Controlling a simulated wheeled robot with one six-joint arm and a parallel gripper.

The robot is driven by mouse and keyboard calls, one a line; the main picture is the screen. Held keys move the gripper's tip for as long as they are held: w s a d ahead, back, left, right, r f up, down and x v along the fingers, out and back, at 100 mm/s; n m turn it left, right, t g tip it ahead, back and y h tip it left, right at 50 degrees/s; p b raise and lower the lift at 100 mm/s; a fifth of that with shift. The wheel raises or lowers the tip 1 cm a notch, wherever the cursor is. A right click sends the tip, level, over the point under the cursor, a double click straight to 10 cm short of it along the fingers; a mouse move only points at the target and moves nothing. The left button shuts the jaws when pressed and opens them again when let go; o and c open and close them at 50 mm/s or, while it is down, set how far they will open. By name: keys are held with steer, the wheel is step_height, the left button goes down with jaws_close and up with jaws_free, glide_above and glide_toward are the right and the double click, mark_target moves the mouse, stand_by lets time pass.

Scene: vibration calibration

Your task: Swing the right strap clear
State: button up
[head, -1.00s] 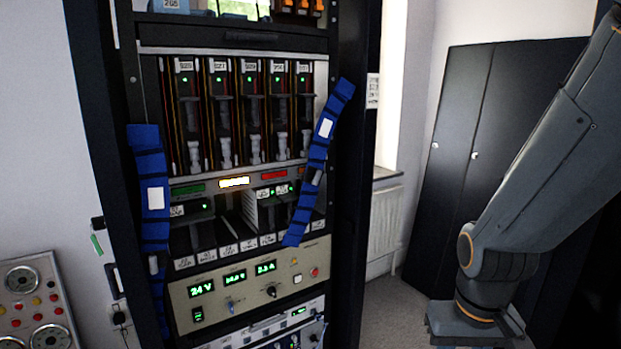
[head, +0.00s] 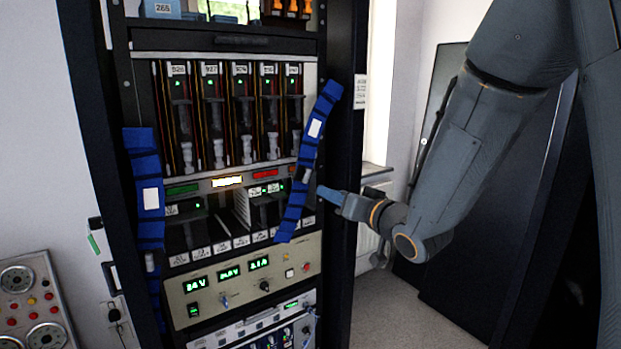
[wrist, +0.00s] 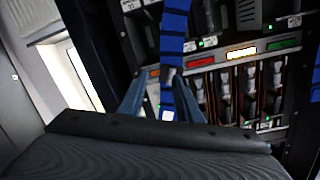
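The right strap (head: 296,198) is a blue segmented band with a white label. It hangs slanted across the right side of the rack front, its top to the right, in front of the card modules. My gripper (head: 325,193) is close to the right of its middle in the head view. In the wrist view, my gripper (wrist: 163,80) is open, with one blue-grey finger on each side of the strap (wrist: 174,30). A small grey piece shows on the strap between the fingers. Whether the fingers touch the strap cannot be told.
The left strap (head: 150,198) hangs along the rack's left post. The rack's dark right post (head: 345,130) stands beside my gripper. A gauge panel (head: 32,305) is at lower left.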

mark_target(308, 178)
steer(key=shift+y, duration=0.6)
steer(key=w+a, duration=0.2)
steer(key=w+a+r+p, duration=0.1)
steer(key=w, duration=0.1)
steer(key=w+a+r+p, duration=0.1)
steer(key=w+a, duration=0.1)
steer(key=shift+a, duration=0.35)
jaws_close()
steer(key=shift+w, duration=0.1)
